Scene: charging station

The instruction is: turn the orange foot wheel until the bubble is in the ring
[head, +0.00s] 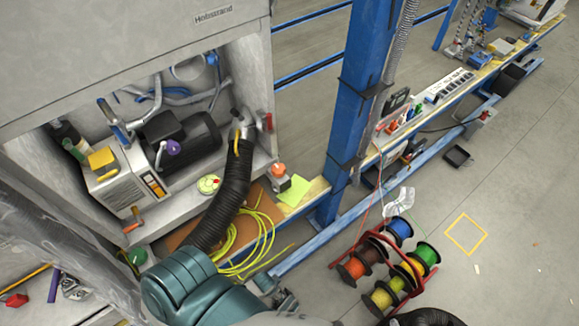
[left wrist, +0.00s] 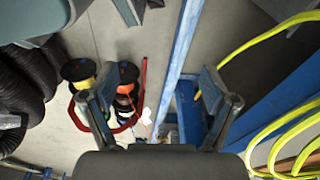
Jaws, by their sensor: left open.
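An orange wheel or knob (head: 278,170) sits on a small grey metal block at the right front corner of the cabinet, beside a yellow-green note. A round yellow-green disc (head: 208,184), possibly the bubble level, lies on the cabinet's front ledge left of it. Bubble and ring are too small to make out. My left gripper (head: 280,297) is low in the head view, below and apart from the orange wheel. In the left wrist view its two fingers (left wrist: 158,100) are spread with nothing between them; neither wheel nor disc shows there. My right gripper is not seen.
A black corrugated hose (head: 228,195) runs down in front of the cabinet. Loose yellow cable (head: 262,240) lies between my left gripper and the ledge. A blue post (head: 355,100) stands right of the wheel. A rack of coloured spools (head: 390,265) stands on the floor.

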